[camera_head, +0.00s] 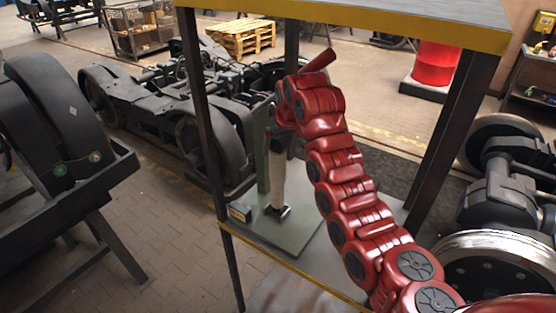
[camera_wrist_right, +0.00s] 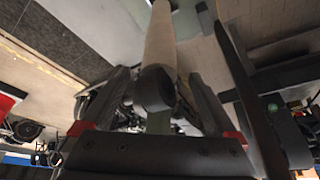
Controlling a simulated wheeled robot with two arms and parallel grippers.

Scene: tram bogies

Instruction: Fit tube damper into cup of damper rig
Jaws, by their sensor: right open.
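The tube damper (camera_head: 278,178) is a pale beige-grey tube with a dark end. It stands nearly upright on the damper rig's green base plate (camera_head: 262,243). Its lower end meets the small dark cup (camera_head: 279,212); how deep it sits inside cannot be told. My right gripper (camera_head: 277,138) is at the damper's upper end, partly hidden by my red arm. In the right wrist view the damper (camera_wrist_right: 161,38) runs between the spread fingers of my right gripper (camera_wrist_right: 160,82), with its dark end nearest the palm; gaps show beside it. My left gripper is not in view.
The rig stands on a shelf with a yellow edge (camera_head: 295,268), between dark posts (camera_head: 203,125) and under a yellow-edged top (camera_head: 350,25). A small yellow-labelled box (camera_head: 240,212) sits at the plate's left corner. A bogie (camera_head: 150,110) stands behind; wheels (camera_head: 490,250) stand right.

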